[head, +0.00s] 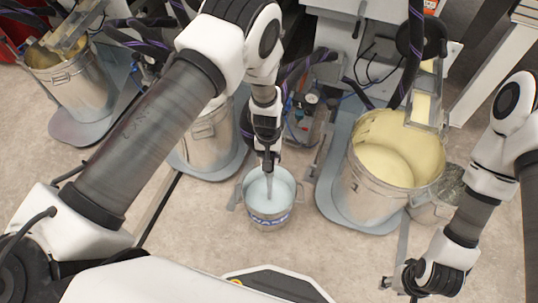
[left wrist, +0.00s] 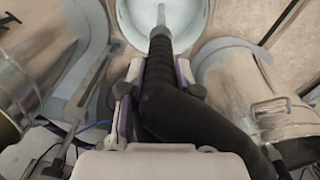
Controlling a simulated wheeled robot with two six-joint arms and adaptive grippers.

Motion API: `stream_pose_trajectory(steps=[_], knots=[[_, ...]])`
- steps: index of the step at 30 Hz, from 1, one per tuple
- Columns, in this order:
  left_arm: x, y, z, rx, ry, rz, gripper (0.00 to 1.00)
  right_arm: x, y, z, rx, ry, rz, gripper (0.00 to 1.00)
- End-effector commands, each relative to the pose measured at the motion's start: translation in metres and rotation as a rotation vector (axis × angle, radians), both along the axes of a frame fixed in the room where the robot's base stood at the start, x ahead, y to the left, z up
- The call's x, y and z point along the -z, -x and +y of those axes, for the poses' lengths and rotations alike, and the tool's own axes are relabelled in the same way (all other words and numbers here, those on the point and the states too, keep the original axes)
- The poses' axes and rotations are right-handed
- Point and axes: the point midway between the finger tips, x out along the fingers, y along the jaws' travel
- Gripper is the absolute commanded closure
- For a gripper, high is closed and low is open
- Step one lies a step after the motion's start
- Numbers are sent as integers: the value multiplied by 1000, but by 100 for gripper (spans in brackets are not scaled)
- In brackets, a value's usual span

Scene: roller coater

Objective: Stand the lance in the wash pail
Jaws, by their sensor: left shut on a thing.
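The wash pail (head: 270,221) is a small metal bucket with pale blue liquid and a blue label, on the floor at the centre. My left gripper (head: 267,160) is above it, shut on the lance (head: 269,185). The grey lower end of the lance points down inside the pail's mouth; whether it touches the bottom is hidden. In the left wrist view, the lance's black ribbed part (left wrist: 160,70) runs between the fingers, and the pail's rim (left wrist: 120,22) shows at the top. My right gripper (head: 399,287) is low at the right, its fingers apart and empty.
A large bucket of yellow liquid (head: 365,195) stands on a grey base to the right of the pail. Another metal bucket (head: 205,150) stands behind left, and one more (head: 75,90) far left. Hoses and a machine are behind. The floor in front is partly clear.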

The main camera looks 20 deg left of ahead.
Motion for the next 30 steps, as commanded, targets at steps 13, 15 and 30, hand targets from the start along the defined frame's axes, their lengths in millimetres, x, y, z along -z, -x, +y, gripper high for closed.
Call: stream_pose_trajectory(steps=[13, 15, 30], knots=[[3, 0, 0, 0, 0, 0, 38, 2, 0, 0, 0, 0, 0, 60], [4, 0, 0, 0, 0, 1, 38, 2, 0, 0, 0, 0, 0, 60], [-92, 1, 2, 0, -1, -4, 38, 2, 0, 0, 0, 0, 0, 60]])
